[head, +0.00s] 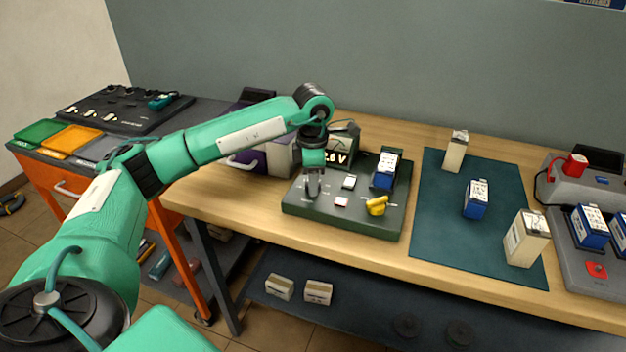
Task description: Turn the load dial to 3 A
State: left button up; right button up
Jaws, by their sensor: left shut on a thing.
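The dark green tester panel (372,220) lies on the wooden bench. My left gripper (313,190) points down at the panel's left part, its fingers shut on a small knob there, which I take for the load dial. The fingers hide nearly all of this knob, so its pointer and setting cannot be read. The display (340,153) at the panel's back is partly covered by my arm; ".6 V" shows. A yellow handle (377,205) is at the front right of the panel. A blue and white battery (386,170) stands at its back right. My right gripper is not in view.
A teal mat (425,235) right of the panel carries a blue battery (475,199) and two cream ones (455,152). A grey charger (575,265) with blue batteries stands at the far right. A purple and grey case (280,158) stands close behind my left gripper.

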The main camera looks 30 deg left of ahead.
pick_arm(q)
jog(key=shift+r, duration=0.1)
jog(key=o, duration=1)
